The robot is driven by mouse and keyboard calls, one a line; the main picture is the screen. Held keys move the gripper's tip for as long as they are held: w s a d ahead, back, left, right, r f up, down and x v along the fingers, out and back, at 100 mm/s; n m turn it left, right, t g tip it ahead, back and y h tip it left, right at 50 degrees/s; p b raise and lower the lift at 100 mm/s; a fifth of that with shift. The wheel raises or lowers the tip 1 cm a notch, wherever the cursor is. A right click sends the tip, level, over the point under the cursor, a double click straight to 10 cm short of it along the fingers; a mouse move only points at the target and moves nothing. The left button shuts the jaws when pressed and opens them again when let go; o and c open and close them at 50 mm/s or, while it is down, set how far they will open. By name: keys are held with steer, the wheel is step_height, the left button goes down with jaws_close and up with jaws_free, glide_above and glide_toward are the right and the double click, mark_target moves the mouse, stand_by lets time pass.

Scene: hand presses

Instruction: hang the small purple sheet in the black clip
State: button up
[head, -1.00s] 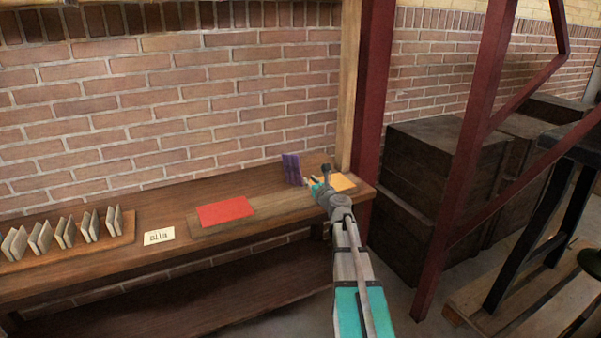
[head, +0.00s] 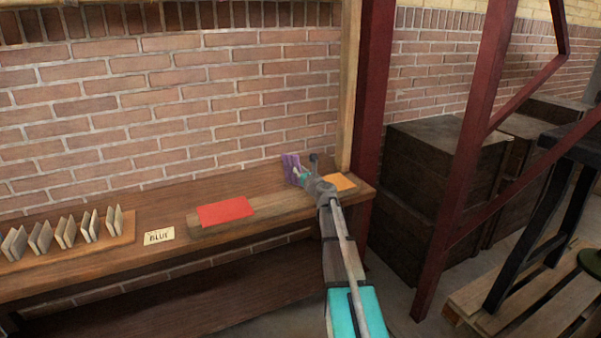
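A small purple sheet (head: 289,163) stands upright at the back of the wooden shelf, near its right end, close to the brick wall. My gripper (head: 300,177) is right at the sheet's right side and overlaps it in the head view. The gripper is too small to tell whether its fingers are open or shut, or whether they touch the sheet. I cannot make out a black clip in this view.
A red sheet (head: 224,211) and an orange sheet (head: 339,182) lie flat on the shelf (head: 130,208). A lettered card (head: 158,236) is at the front. Several beige pieces (head: 66,231) stand on a board at left. A wooden post (head: 349,90) rises at right.

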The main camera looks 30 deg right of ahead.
steer(key=shift+c, duration=0.3)
jaws_close()
steer(key=shift+r, duration=0.1)
step_height(320, 180, up, 7)
steer(key=p, duration=0.7)
steer(key=shift+r+p, duration=0.2)
steer(key=shift+p, duration=0.1)
steer(key=shift+s, duration=0.1)
steer(key=s, duration=0.6)
steer(key=shift+s, duration=0.35)
stand_by(0.7)
stand_by(0.4)
step_height(320, 180, up, 17)
steer(key=p, duration=1.6)
steer(key=shift+f+p, duration=0.15)
steer(key=shift+p, duration=0.25)
